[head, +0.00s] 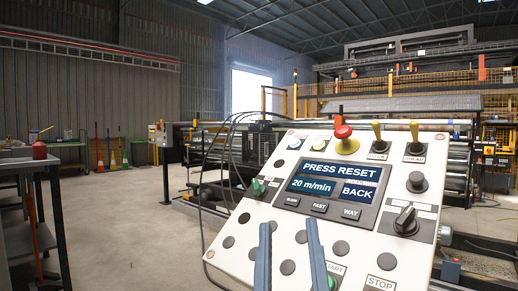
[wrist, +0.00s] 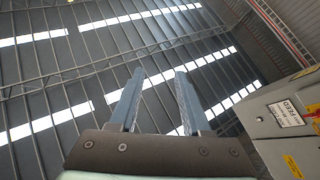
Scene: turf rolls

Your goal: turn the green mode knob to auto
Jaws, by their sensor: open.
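The white control panel (head: 240,240) stands tilted in front of me in the head view. A green knob (head: 257,187) sits near its left edge, beside the display; its exact setting is too small to read. My gripper (head: 288,221) is open and empty, its two blue-grey fingers pointing up in front of the lower panel, below and right of the green knob. The wrist view also shows my gripper (wrist: 159,70) with its fingers apart against the roof. The green knob does not show there.
The display (head: 330,184) reads PRESS RESET, 20 m/min and BACK. A red mushroom button (head: 343,131), yellow toggles (head: 414,131) and a black rotary knob (head: 406,220) surround it. A dark table (head: 50,165) with a red bottle stands left. Open floor lies between.

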